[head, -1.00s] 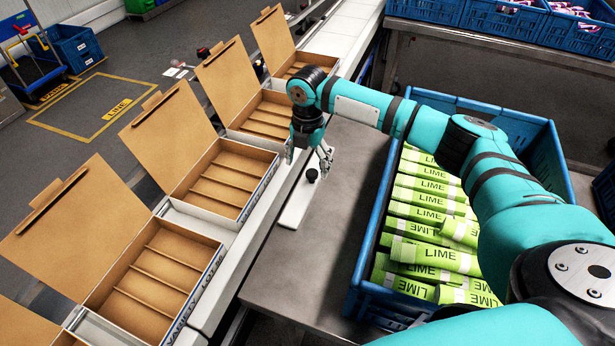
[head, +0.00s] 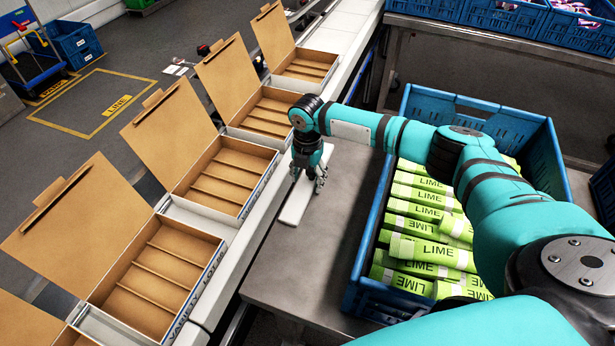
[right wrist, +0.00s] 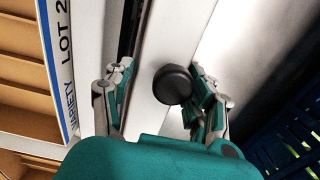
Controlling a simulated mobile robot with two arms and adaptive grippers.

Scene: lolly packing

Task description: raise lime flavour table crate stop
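The crate stop is a flat white bar (head: 296,207) lying on the grey steel table, left of the blue lime crate (head: 542,160). Its round black knob (right wrist: 172,84) shows in the right wrist view; in the head view my gripper hides it. My right gripper (head: 308,179) is over the bar, pointing down. In the right wrist view its fingers (right wrist: 161,72) are apart on either side of the knob, with the right finger closer to it. A gap shows on the left; whether the right finger touches cannot be told. My left gripper is not in view.
The lime crate holds several green lime tubes (head: 420,250). Open cardboard boxes (head: 150,285) with slots stand in a row on the conveyor at left. More blue crates (head: 505,22) stand at the back. The table (head: 290,265) is bare in front of the bar.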

